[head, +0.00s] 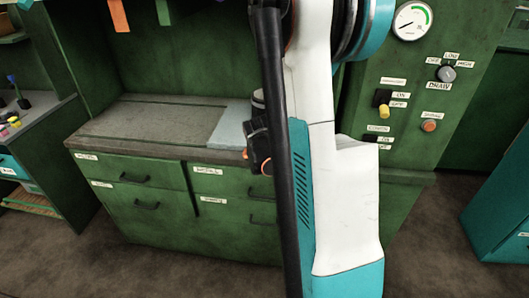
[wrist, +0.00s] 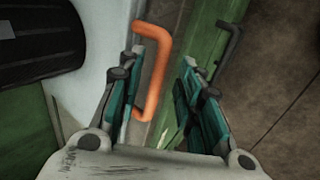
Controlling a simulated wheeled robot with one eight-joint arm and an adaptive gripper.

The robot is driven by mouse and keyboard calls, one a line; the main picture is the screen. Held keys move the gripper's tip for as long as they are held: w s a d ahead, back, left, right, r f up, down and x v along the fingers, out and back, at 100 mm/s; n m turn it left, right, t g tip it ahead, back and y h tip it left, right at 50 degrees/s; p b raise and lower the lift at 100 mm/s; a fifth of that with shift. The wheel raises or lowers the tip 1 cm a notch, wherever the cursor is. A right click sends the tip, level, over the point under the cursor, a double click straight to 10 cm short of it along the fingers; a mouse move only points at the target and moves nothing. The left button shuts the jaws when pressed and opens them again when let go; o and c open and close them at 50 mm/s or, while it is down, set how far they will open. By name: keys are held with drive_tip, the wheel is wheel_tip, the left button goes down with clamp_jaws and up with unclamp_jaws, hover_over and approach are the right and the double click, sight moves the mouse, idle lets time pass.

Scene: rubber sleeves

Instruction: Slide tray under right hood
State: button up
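A pale blue-grey tray (head: 229,124) lies on the counter at its right front part, partly hidden behind my arm. In the wrist view its pale surface (wrist: 108,35) is at the upper left, with an orange handle (wrist: 158,78) at its edge. A bit of the handle (head: 266,167) shows in the head view. My gripper (head: 258,148) is at the counter's front edge. In the wrist view my gripper (wrist: 160,90) is open, its fingers on either side of the handle; I cannot tell whether the left finger touches it. The green hood (head: 190,50) stands over the counter.
A dark ribbed cylinder (wrist: 40,35) is by the tray. Green drawers (head: 145,185) with black handles are below the counter (head: 150,115). A control panel (head: 420,85) is at the right, a teal cabinet (head: 500,200) farther right. The counter's left part is clear.

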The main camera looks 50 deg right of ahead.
drive_tip(key=v, duration=1.1)
drive_tip(key=shift+r, duration=0.2)
drive_tip(key=shift+s, duration=0.1)
